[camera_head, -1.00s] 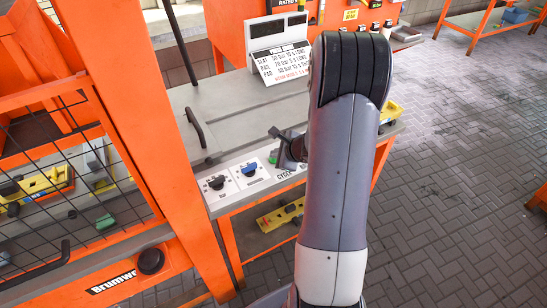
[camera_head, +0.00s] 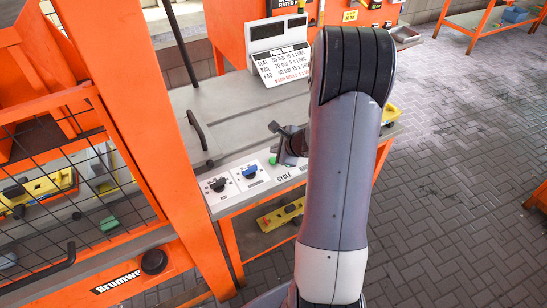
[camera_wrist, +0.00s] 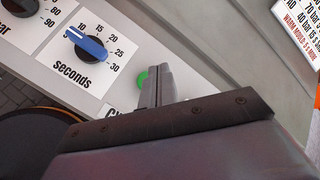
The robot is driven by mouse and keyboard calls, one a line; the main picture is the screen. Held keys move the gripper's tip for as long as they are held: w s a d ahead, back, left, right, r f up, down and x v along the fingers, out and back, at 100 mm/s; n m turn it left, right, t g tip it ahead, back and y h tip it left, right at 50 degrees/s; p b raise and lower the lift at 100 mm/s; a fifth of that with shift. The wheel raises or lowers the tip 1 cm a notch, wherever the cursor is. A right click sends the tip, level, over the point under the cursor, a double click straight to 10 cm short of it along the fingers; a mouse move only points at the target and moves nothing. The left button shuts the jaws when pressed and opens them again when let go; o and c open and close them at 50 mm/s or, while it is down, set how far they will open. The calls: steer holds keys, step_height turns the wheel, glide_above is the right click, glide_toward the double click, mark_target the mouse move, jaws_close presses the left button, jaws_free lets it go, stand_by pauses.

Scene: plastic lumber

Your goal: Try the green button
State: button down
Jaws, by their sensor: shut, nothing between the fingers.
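The green button (camera_wrist: 143,80) is a small round green disc on the pale control panel, partly covered by my fingers in the wrist view. In the head view the green button (camera_head: 272,161) shows as a small green spot just below and left of my gripper (camera_head: 289,146). In the wrist view my gripper (camera_wrist: 159,72) is shut and empty, with its fingertips beside the button's right edge in the picture. I cannot tell whether they touch the panel or button.
A blue knob (camera_wrist: 86,44) marked in seconds and a black knob (camera_head: 217,185) sit left of the button. A black handle (camera_head: 196,130) stands on the grey bench top. A white sign (camera_head: 283,66) stands behind.

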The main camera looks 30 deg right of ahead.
step_height(320, 180, up, 4)
steer(key=shift+f+p, duration=0.25)
steer(key=shift+p, duration=0.75)
steer(key=shift+f, duration=0.25)
step_height(320, 180, down, 2)
steer(key=shift+f+b, duration=0.1)
steer(key=shift+b, duration=0.9)
steer(key=r+p, duration=0.1)
steer(key=p, duration=0.2)
steer(key=shift+r+p, duration=0.1)
steer(key=shift+p, duration=0.2)
step_height(320, 180, up, 5)
steer(key=p, duration=0.3)
steer(key=shift+r, duration=0.1)
steer(key=shift+f, duration=0.2)
